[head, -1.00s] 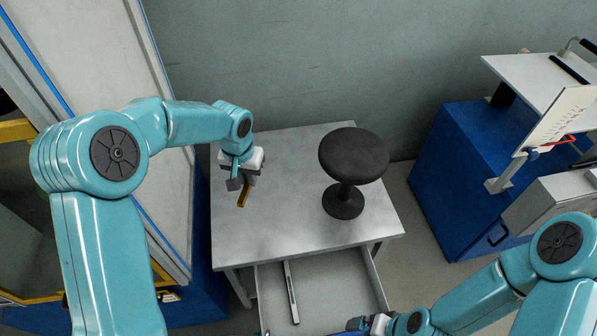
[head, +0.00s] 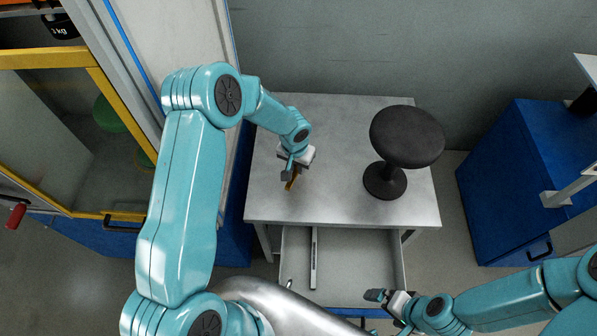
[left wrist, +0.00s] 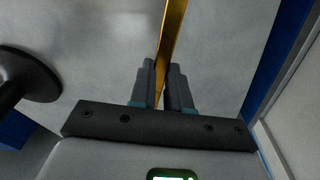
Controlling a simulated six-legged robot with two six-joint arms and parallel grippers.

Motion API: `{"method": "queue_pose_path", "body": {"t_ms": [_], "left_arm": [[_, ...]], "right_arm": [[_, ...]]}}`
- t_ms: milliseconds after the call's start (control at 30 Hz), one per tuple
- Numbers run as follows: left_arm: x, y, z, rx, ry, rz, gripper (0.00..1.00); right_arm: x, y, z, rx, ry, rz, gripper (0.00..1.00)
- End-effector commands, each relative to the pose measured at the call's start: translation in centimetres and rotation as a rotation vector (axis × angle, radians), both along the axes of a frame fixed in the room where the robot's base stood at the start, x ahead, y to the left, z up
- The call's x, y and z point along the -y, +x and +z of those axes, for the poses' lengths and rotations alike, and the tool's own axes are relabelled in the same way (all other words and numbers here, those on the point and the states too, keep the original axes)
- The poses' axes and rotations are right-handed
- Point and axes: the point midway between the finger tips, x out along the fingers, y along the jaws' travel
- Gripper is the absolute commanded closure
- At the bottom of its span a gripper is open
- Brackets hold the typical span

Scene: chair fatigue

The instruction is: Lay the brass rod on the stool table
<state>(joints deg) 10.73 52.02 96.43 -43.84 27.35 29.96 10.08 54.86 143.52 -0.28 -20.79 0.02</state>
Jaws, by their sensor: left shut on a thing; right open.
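The brass rod (head: 294,181) is a narrow gold bar over the left part of the grey stool table (head: 345,195). My left gripper (head: 290,174) is shut on the rod. In the left wrist view, the rod (left wrist: 173,28) runs up from between the fingers (left wrist: 166,78) past the top edge of the picture. Part of the rod is hidden by the gripper, and I cannot tell whether it touches the tabletop. A black round stool (head: 407,137) stands upright on the table's right side. My right gripper (head: 376,296) is open and empty at the drawer's front right.
The table's drawer (head: 362,262) is pulled open, with a thin grey bar (head: 314,258) inside. A yellow-framed cabinet (head: 97,80) stands at left and a blue cabinet (head: 515,180) at right. The tabletop between rod and stool is clear.

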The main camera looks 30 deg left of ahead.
Motion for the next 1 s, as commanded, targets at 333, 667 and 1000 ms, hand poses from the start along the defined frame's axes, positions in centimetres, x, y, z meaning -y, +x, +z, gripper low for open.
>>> {"method": "queue_pose_path", "body": {"t_ms": [333, 667, 1000], "left_arm": [[0.0, 0.3, -4.4, 0.001, 0.000, 0.000, 1.00], [0.0, 0.3, -4.7, 0.002, 0.000, 0.000, 1.00], [0.0, 0.3, -4.9, 0.001, 0.000, 0.000, 0.58]], "right_arm": [[0.0, 0.0, -0.1, 0.000, 0.000, 0.000, 0.00], [0.0, 0.0, -0.3, 0.000, 0.000, 0.000, 0.00], [0.0, 0.0, -0.5, 0.000, 0.000, 0.000, 0.00]]}}
